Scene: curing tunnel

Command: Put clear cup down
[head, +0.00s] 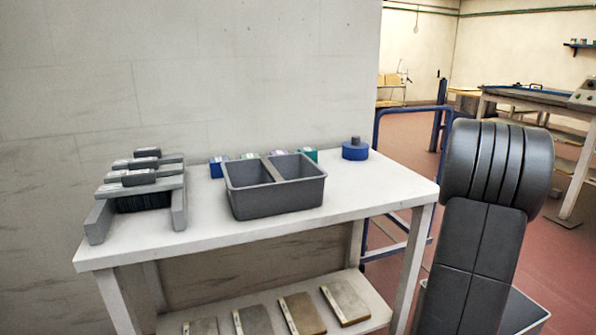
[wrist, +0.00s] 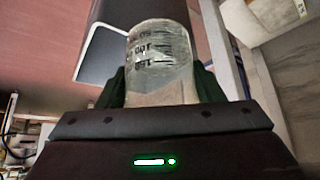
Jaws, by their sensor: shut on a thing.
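The clear cup (wrist: 158,65) is in the wrist view, a see-through cup with dark printed marks and a paler, tan-looking lower part. My gripper (wrist: 160,88) is shut on it, with a dark green finger on each side. The cup's lower end is hidden behind the gripper body. In the head view neither the cup nor my gripper shows; only a dark grey part of my arm is there, at the right.
A white table (head: 375,190) stands by the wall. It bears a grey two-compartment bin (head: 275,197), a grey rack (head: 96,222) with dark blocks, a blue round object (head: 355,151) and small coloured items behind the bin. The tabletop's right part is clear. Its lower shelf (head: 372,303) holds several flat blocks.

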